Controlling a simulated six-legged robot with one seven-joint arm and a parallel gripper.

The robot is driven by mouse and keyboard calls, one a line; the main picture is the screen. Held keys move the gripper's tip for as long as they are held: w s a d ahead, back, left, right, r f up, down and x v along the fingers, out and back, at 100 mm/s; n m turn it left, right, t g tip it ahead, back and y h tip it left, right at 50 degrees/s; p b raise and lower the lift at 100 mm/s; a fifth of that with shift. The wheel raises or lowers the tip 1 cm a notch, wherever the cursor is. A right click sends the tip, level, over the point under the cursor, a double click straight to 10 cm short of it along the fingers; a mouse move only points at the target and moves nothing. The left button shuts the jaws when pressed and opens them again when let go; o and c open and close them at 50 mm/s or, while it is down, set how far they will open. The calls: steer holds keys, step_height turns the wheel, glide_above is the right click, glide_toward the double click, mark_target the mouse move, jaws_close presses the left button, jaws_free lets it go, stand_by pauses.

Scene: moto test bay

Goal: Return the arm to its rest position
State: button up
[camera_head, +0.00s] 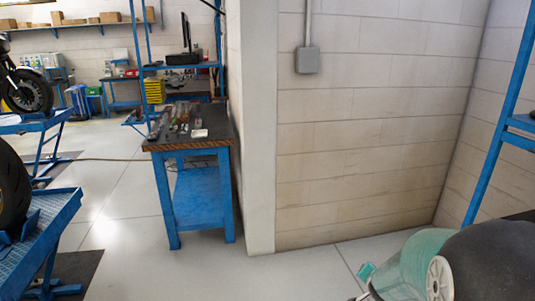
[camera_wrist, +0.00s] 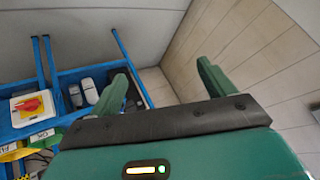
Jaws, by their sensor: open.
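My gripper (camera_wrist: 163,72) shows in the wrist view with its two green fingers wide apart. Nothing is between them; pale wall and floor show through the gap. The dark bar and green housing of my gripper fill the bottom of that view. In the head view, part of my arm (camera_head: 470,262), dark and teal, is at the lower right. Its far end is cut off or hidden there.
A blue workbench (camera_head: 198,198) with tools stands by the wall corner (camera_head: 260,130). A blue frame (camera_head: 500,120) rises at the right. Blue motorcycle lifts (camera_head: 48,215) are at left. The wrist view shows a red switch (camera_wrist: 29,105) and blue shelf left of the fingers. Open floor (camera_head: 120,240) lies between.

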steer(key=s+a+r+n+y, duration=0.3)
steer(key=s+a+r+n, duration=0.35)
steer(key=a+r, duration=0.55)
steer(key=s+a+r+n+g, duration=0.1)
steer(key=s+a+r+n, duration=0.1)
steer(key=s, duration=0.5)
steer(key=s+a+r+n+g, duration=0.1)
steer(key=s+a+r+n, duration=0.1)
steer(key=s, duration=0.6)
step_height(320, 180, up, 2)
steer(key=shift+s+a, duration=0.25)
steer(key=shift+a, duration=0.2)
steer(key=shift+n, duration=0.25)
steer(key=shift+c, duration=0.4)
